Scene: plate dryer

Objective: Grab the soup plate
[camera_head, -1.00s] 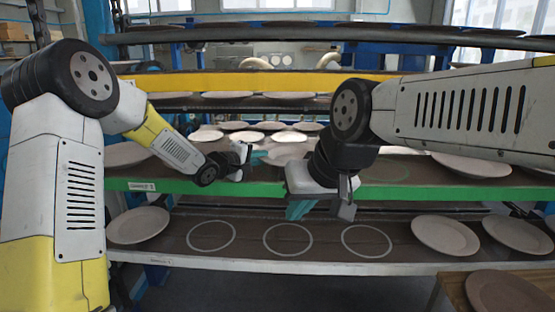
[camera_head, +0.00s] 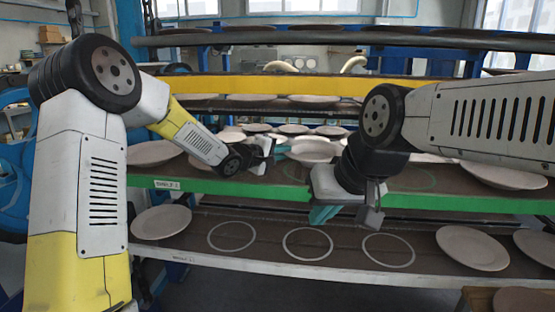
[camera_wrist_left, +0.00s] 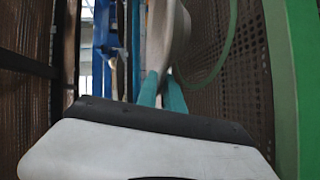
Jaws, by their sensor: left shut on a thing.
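A pale soup plate (camera_head: 311,152) is in the upper middle of the head view, over the green-edged shelf. My left gripper (camera_head: 284,149) is shut on its left edge and holds it above the shelf surface. In the left wrist view the two teal fingertips (camera_wrist_left: 161,92) meet at the plate's rim, and the plate (camera_wrist_left: 176,35) shows edge-on.
The green-edged shelf (camera_head: 230,188) carries other plates left, right and behind. A lower shelf (camera_head: 330,270) has several empty ring marks and plates at both sides. A yellow-edged shelf (camera_head: 250,85) lies above, limiting height.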

